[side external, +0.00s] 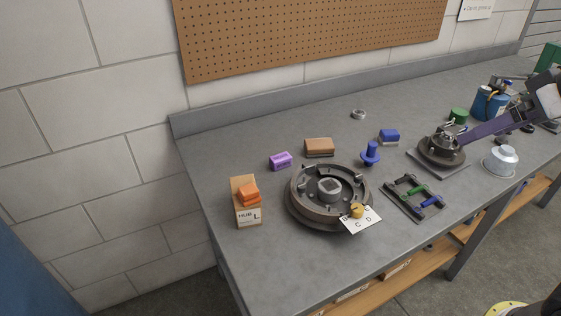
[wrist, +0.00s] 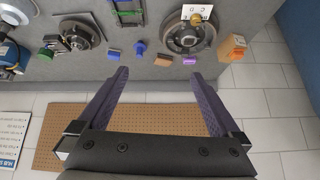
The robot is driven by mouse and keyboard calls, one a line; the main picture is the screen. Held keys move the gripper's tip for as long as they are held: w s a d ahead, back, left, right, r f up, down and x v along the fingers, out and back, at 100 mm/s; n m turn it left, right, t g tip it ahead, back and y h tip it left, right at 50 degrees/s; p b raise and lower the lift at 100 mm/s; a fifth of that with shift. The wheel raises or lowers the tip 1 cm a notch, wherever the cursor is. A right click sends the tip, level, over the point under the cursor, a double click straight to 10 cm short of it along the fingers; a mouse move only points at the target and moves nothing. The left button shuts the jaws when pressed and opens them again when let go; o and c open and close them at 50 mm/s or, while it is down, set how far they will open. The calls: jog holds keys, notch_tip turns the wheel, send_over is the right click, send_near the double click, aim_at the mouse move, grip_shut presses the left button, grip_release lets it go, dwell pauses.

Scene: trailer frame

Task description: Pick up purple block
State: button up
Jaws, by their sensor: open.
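The purple block (side external: 280,160) lies on the grey bench, left of a brown block (side external: 319,147) and behind a large round metal housing. In the wrist view the purple block (wrist: 189,61) is small, beyond my right fingertip, with the brown block (wrist: 163,60) to its left. My gripper (wrist: 158,74) has two long purple fingers spread wide with nothing between them. In the side view my gripper (side external: 468,136) reaches in from the right edge, far to the right of the purple block and apart from it.
A round housing (side external: 300,207) with a yellow part and lettered card stands in front. A cardboard box (side external: 246,212) with an orange block on top is at left. A blue peg (side external: 370,155), blue block (side external: 389,137) and black frame (side external: 405,209) lie right. A pegboard (side external: 300,35) backs the bench.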

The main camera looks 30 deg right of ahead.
jog(key=w+r, duration=0.3)
jog(key=w, duration=0.4)
jog(key=n+g, duration=0.1)
jog(key=g, duration=0.2)
send_over(283, 161)
jog(key=s, duration=0.3)
jog(key=f, duration=2.8)
jog(key=shift+w+a, duration=0.1)
jog(key=shift+a, duration=0.1)
jog(key=shift+d+x, duration=0.2)
jog(key=shift+x, duration=2.7)
jog(key=shift+r, duration=0.1)
jog(key=shift+c, duration=0.2)
